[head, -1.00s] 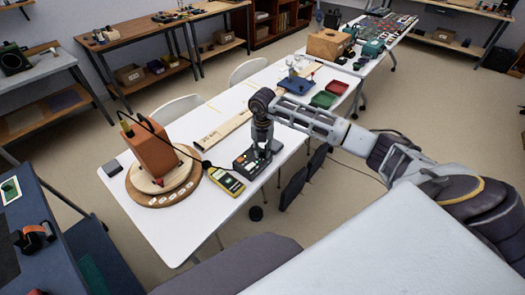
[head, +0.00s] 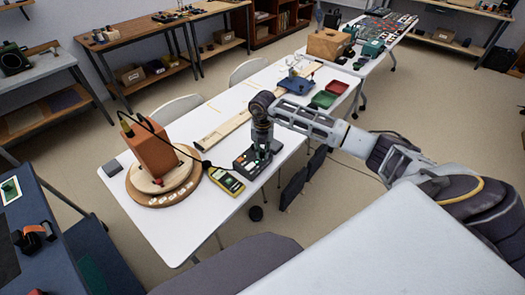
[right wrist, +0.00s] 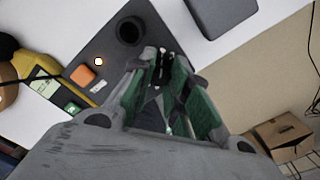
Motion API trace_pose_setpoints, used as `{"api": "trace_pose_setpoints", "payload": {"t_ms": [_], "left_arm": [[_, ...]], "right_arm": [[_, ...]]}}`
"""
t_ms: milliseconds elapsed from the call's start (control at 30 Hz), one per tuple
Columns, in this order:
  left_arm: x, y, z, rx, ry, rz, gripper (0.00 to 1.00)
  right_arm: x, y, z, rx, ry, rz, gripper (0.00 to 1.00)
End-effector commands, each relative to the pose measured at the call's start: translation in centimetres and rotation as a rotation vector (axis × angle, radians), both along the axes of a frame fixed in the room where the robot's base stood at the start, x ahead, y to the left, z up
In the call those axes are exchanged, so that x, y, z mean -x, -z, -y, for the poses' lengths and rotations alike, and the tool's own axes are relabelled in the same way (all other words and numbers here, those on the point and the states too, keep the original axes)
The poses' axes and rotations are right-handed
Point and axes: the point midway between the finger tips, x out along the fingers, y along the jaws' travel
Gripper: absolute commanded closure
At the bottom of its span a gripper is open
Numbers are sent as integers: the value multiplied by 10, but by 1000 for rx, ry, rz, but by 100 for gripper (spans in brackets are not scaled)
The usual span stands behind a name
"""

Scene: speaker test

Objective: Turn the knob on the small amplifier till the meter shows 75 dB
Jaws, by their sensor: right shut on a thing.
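The small amplifier (head: 241,163) is a dark box near the right edge of the white table. My right gripper (head: 263,153) comes down on it from above, shut. In the right wrist view, its green-padded fingers (right wrist: 165,62) close at the tips over the amplifier's panel (right wrist: 108,45); the part gripped is mostly hidden by the fingers. A black round part (right wrist: 130,30) stands just beside them, apart. My left gripper is not in view.
An orange-brown speaker box (head: 150,148) stands on a round wooden turntable (head: 150,197), with a black cable running from its top towards the meter. A long wooden board (head: 225,130) lies behind the amplifier. Red and green trays (head: 324,98) are farther back.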

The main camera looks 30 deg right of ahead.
Motion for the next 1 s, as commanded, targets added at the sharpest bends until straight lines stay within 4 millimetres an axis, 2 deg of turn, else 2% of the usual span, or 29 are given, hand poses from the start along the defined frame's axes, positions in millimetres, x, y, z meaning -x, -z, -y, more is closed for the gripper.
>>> {"api": "trace_pose_setpoints", "payload": {"t_ms": [400,767,800,867,1000], "left_arm": [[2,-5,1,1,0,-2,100],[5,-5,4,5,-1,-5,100],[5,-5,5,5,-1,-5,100],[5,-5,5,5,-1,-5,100],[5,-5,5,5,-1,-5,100]], "right_arm": [[1,0,-1,0,154,-2,100],[1,0,-1,-1,169,-3,100],[1,0,-1,-1,169,-3,77],[1,0,-1,0,169,-2,72],[0,0,-1,-1,169,-2,72]]}}
